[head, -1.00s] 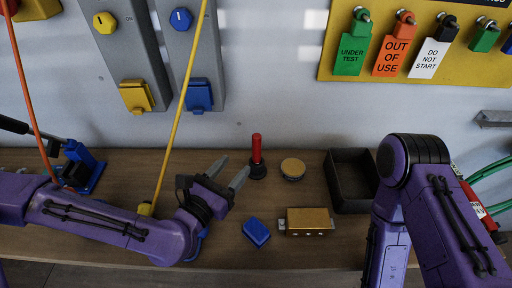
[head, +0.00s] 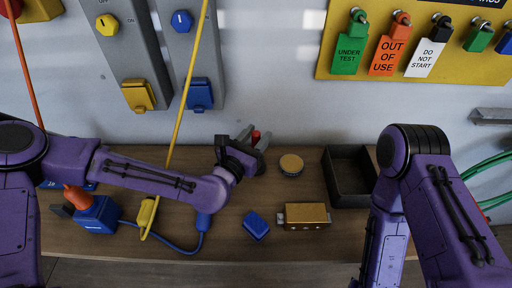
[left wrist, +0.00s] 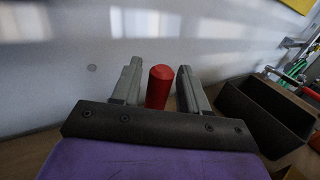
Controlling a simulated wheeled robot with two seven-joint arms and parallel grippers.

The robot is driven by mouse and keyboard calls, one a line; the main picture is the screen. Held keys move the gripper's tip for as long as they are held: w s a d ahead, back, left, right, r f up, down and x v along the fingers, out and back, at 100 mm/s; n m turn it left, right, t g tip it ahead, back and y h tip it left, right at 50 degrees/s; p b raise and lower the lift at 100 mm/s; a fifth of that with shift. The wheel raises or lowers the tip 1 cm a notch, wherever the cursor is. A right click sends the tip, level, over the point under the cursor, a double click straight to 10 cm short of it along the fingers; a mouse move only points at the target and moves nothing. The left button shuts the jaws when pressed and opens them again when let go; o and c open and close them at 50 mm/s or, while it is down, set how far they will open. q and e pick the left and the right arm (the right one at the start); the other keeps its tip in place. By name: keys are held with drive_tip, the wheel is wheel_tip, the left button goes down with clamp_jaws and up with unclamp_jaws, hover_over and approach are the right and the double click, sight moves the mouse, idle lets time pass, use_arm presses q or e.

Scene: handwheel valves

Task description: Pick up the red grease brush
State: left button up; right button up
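The red grease brush (head: 256,135) stands upright on the bench, with only its red handle top showing in the head view. My left gripper (head: 254,138) is around the handle, its two grey fingers apart. In the left wrist view the red grease brush (left wrist: 159,87) stands between the fingers of the left gripper (left wrist: 155,88), with a gap visible on each side. The brush's base is hidden by my gripper. My right arm shows at the right, but its gripper is out of view.
A round tin (head: 291,165), a brass block (head: 306,217) and a blue block (head: 256,226) lie on the bench. A black open tray (head: 331,180) is to the right. A yellow cord (head: 177,128) hangs in front of the wall near my left arm.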

use_arm(q)
clamp_jaws()
drive_tip(key=shift+r, duration=0.15)
wheel_tip(320, 180, up, 10)
drive_tip(key=shift+f+b, duration=0.1)
drive_tip(key=shift+b, duration=0.4)
